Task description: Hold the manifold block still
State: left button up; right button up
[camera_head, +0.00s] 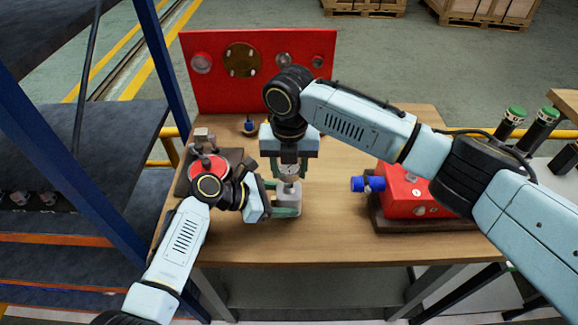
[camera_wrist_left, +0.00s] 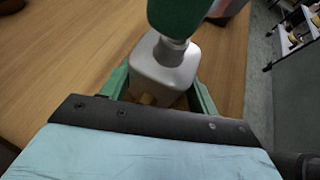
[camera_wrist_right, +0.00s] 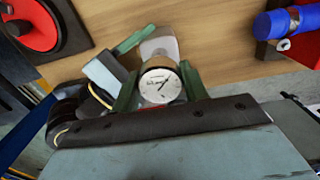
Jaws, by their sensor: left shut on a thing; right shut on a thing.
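The manifold block (camera_head: 289,201), a pale grey block, stands on the wooden table in the head view. My left gripper (camera_head: 287,198) is shut on it from the left, its green fingers along the block's sides. The block also shows close up in the left wrist view (camera_wrist_left: 166,66). My right gripper (camera_head: 292,168) points down from above and is shut on a round gauge (camera_wrist_right: 162,86) with a white dial and a needle. The gauge is directly over the block; in the left wrist view a metal neck meets the block's top. Whether it is threaded in is hidden.
A red upright panel (camera_head: 259,93) with round fittings stands at the back. A red pump unit with a blue end (camera_head: 405,190) sits on a dark base at the right. Another red part (camera_head: 208,166) is on the left, close to my left wrist. The table front (camera_head: 330,243) is clear.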

jog(key=shift+f, duration=1.1)
dwell(0.3)
jog(key=m, duration=0.5)
jog(key=shift+m, duration=0.4)
jog(key=m, duration=1.1)
jog(key=shift+m, duration=0.3)
jog(key=m, duration=0.6)
jog(key=shift+m, duration=0.3)
jog(key=shift+w, duration=0.1)
